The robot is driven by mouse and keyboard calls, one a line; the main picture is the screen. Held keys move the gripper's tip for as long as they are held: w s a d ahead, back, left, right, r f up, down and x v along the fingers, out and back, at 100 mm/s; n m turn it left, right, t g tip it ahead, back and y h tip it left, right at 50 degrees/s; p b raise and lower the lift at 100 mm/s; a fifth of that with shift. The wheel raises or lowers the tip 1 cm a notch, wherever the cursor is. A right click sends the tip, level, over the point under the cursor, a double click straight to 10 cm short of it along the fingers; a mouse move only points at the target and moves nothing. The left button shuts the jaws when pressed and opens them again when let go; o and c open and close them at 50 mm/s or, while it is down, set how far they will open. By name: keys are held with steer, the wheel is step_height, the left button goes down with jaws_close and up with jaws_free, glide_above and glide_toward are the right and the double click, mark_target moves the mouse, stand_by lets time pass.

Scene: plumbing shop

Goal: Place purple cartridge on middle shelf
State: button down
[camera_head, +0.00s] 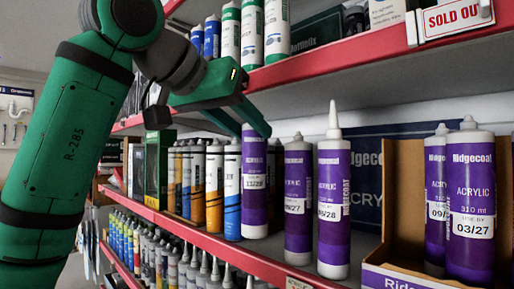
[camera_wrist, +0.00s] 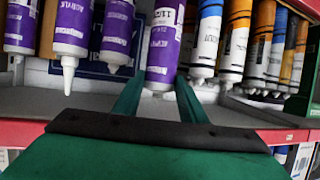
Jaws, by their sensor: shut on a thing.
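My gripper (camera_head: 250,128) is shut on the upper end of a purple cartridge (camera_head: 254,190). This cartridge is upright at the middle shelf (camera_head: 215,238), between a blue-and-white cartridge and other purple ones. Its base is level with the shelf surface near the red front edge; I cannot tell if it touches. Its nozzle end is hidden by my gripper. In the wrist view, which looks upside down, the held cartridge (camera_wrist: 165,45) shows between my two green fingers (camera_wrist: 160,88).
Purple cartridges (camera_head: 298,200) and (camera_head: 334,205) stand close on the right. An open cardboard box (camera_head: 405,200) holds two more. Blue-and-white (camera_head: 232,195) and orange cartridges (camera_head: 214,190) stand close on the left. The upper shelf edge (camera_head: 340,55) is just above my gripper.

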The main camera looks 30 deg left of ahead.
mark_target(257, 147)
steer(key=w, duration=0.3)
steer(key=shift+w+d, duration=0.1)
steer(key=shift+d, duration=0.1)
steer(key=shift+w+f, duration=0.1)
steer(key=shift+f, duration=1.6)
steer(key=shift+f, duration=0.15)
steer(key=c, duration=1.1)
jaws_free()
